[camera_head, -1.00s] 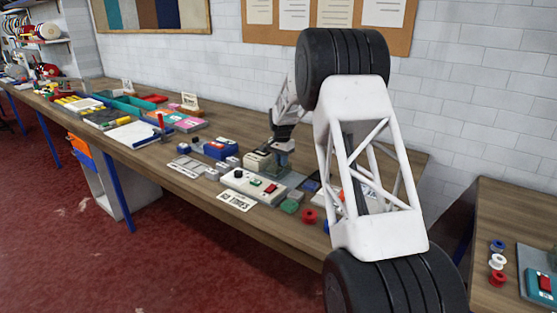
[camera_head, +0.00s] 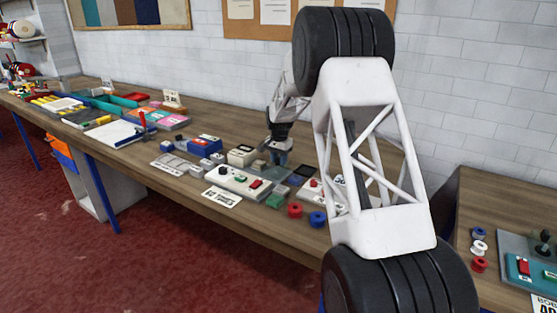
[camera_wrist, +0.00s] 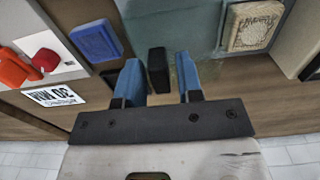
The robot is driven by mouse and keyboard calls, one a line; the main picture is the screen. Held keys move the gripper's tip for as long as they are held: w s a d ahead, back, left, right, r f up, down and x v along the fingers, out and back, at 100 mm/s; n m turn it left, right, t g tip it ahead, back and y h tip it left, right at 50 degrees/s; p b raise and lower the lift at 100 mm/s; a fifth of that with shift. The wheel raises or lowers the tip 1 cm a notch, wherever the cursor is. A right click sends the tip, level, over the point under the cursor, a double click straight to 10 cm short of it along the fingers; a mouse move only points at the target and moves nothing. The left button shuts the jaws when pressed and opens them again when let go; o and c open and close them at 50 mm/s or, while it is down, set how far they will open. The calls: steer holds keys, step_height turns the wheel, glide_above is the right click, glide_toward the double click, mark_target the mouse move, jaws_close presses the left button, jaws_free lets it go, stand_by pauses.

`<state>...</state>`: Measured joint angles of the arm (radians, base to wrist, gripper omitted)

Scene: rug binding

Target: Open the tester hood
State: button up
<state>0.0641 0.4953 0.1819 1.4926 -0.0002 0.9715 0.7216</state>
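A greenish see-through panel (camera_wrist: 196,30), seemingly the tester hood, lies beyond the block. My arm hides part of the bench, and whether the hood is lifted is unclear.
Red (camera_head: 295,209) and blue (camera_head: 317,218) spools sit near the bench's front edge. In the wrist view a blue block (camera_wrist: 96,42), a "30 MIN" card (camera_wrist: 54,97) and a framed beige pad (camera_wrist: 252,25) lie around the fingers. A second bench (camera_head: 505,205) stands at right.

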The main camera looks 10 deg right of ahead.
steer(key=shift+o, duration=0.5)
steer(key=shift+r, duration=0.15)
steer(key=shift+r, duration=3.8)
steer(key=shift+s, duration=0.1)
